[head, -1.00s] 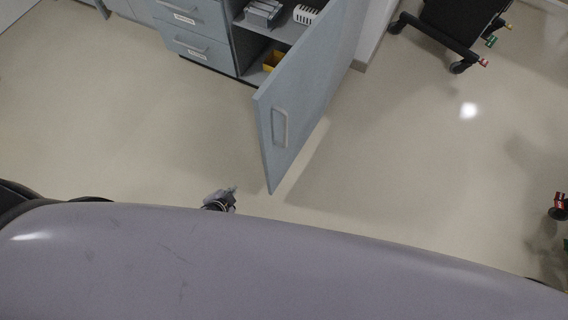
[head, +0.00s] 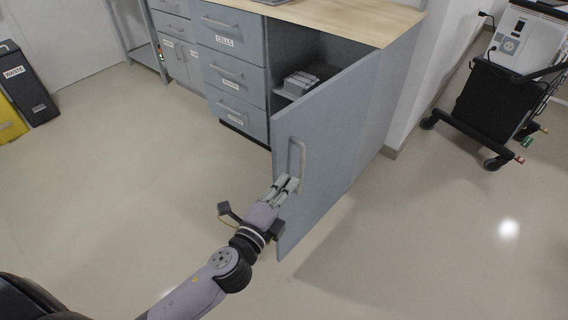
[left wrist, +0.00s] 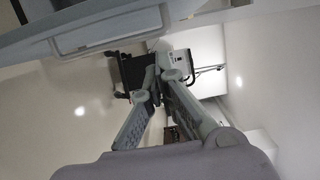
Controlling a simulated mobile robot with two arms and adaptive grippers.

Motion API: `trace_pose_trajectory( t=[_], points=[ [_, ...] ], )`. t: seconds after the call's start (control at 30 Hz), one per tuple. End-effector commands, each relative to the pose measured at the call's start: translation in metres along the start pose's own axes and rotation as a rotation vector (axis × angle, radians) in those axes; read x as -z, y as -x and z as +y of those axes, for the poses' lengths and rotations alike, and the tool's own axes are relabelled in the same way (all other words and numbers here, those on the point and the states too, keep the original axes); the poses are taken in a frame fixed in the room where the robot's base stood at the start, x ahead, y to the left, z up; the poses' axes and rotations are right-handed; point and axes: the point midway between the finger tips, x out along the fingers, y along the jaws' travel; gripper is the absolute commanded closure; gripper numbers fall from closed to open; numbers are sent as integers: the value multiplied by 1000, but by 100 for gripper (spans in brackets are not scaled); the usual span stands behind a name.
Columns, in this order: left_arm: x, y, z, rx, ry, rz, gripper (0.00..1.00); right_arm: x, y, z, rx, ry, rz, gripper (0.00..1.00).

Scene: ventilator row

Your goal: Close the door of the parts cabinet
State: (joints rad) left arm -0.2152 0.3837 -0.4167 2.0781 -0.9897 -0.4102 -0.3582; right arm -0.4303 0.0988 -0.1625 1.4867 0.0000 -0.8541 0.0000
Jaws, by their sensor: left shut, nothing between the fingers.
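The parts cabinet's grey-blue door (head: 325,150) stands wide open in the head view, swung out toward me. Its pale bar handle (head: 299,165) is on the face toward the left. My left gripper (head: 289,184) is shut and empty, its fingertips by the lower end of the handle. I cannot tell whether they touch the door. In the left wrist view my gripper's fingers (left wrist: 160,72) come together at the tips, and the door (left wrist: 75,25) with its handle (left wrist: 108,32) crosses the top. My right gripper is not in view.
The cabinet has a wooden top (head: 345,18) and labelled drawers (head: 232,75) left of the opening. Grey parts (head: 298,84) sit on a shelf inside. A wheeled ventilator cart (head: 500,95) stands at the right. Floor is clear left and right of the door.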

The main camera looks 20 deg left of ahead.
Motion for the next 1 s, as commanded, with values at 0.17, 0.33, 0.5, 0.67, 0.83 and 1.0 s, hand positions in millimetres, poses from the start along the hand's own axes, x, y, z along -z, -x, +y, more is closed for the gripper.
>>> trace_pose_trajectory(
  t=[0.17, 0.33, 0.5, 0.67, 0.83, 1.0],
  points=[
    [0, -41, -2, 2, 0, 1, 100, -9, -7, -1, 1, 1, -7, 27],
    [-17, -58, 1, -2, -2, -1, 100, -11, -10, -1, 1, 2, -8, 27],
    [-34, -61, 1, -1, 0, 0, 100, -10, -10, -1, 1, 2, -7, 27],
    [-38, -62, 1, -2, 2, 0, 100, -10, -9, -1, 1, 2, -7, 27],
    [-39, -62, 1, -2, 3, 0, 100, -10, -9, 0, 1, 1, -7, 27],
    [-40, -62, 1, -2, 2, 1, 100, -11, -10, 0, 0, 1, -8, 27]
  ],
)
